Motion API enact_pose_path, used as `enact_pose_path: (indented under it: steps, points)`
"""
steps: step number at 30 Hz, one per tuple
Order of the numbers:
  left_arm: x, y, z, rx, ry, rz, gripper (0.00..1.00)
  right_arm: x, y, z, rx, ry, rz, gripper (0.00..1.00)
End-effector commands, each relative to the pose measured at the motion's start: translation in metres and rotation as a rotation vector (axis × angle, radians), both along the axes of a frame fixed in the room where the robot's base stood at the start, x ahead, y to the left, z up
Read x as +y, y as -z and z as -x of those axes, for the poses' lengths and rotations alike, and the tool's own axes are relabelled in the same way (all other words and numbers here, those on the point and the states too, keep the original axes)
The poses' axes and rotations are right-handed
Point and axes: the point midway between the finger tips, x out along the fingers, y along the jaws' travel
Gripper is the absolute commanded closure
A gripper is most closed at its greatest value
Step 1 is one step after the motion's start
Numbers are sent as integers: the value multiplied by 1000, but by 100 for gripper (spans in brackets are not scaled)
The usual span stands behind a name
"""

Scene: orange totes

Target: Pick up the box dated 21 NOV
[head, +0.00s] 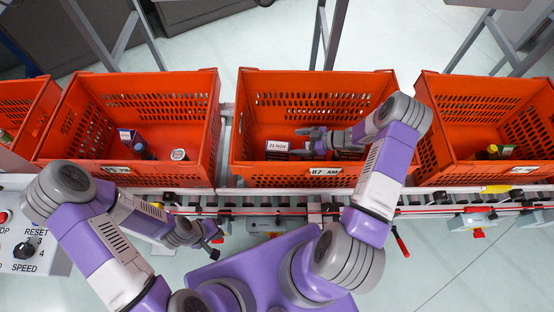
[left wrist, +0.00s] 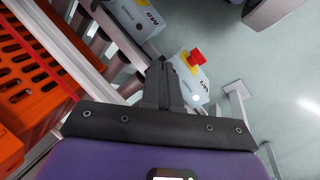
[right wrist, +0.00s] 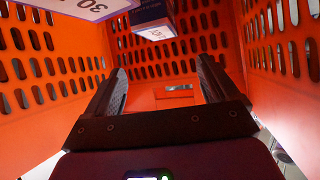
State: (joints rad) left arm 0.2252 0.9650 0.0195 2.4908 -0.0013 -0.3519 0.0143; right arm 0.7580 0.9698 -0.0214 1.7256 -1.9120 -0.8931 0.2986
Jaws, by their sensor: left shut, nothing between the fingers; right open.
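A small box with a white label ending in NOV (head: 277,147) stands in the middle orange tote (head: 249,80), at its left front; the day number is too small to read surely. My right gripper (head: 302,141) is open inside that tote, just right of the box. The right wrist view shows its spread fingers (right wrist: 158,88) with nothing between them. Beyond them at the top are a blue-purple box with a white face (right wrist: 152,20) and a white label reading 30 (right wrist: 88,7). My left gripper (head: 217,246) is shut and empty in front of the conveyor; it also shows in the left wrist view (left wrist: 165,65).
The left tote (head: 140,80) holds a blue-and-white box, a bottle and a can. The right tote (head: 480,85) holds a small dark and yellow item. Tote walls surround my right gripper. A control panel (head: 30,235) stands at the left, and a red-button box (left wrist: 192,75) is near my left gripper.

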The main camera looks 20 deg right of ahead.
Motion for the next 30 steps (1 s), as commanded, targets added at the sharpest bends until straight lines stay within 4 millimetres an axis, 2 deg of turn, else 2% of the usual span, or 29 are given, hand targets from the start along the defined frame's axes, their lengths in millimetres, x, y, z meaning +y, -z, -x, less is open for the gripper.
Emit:
enact_pose_path:
  steps: [1, 5, 11, 18, 24, 30]
  points:
    - [0, 11, 0, 0, 0, 0, 100, 0, 10, 0, -1, 0, 1, 12]
    - [0, 16, 0, -1, 1, 0, 100, 2, 16, -2, -1, 0, 0, 12]
    - [0, 22, 0, -1, 1, 0, 100, 16, 26, -12, -2, -1, -1, 12]
    - [0, 37, 0, -1, 1, 0, 100, 36, 52, -27, -1, -1, -2, 12]
    - [0, 41, 0, -1, 1, 0, 100, 49, 58, -38, -2, 0, 0, 12]
    - [0, 41, 0, -1, 1, 0, 100, 49, 58, -38, -2, 1, 0, 12]
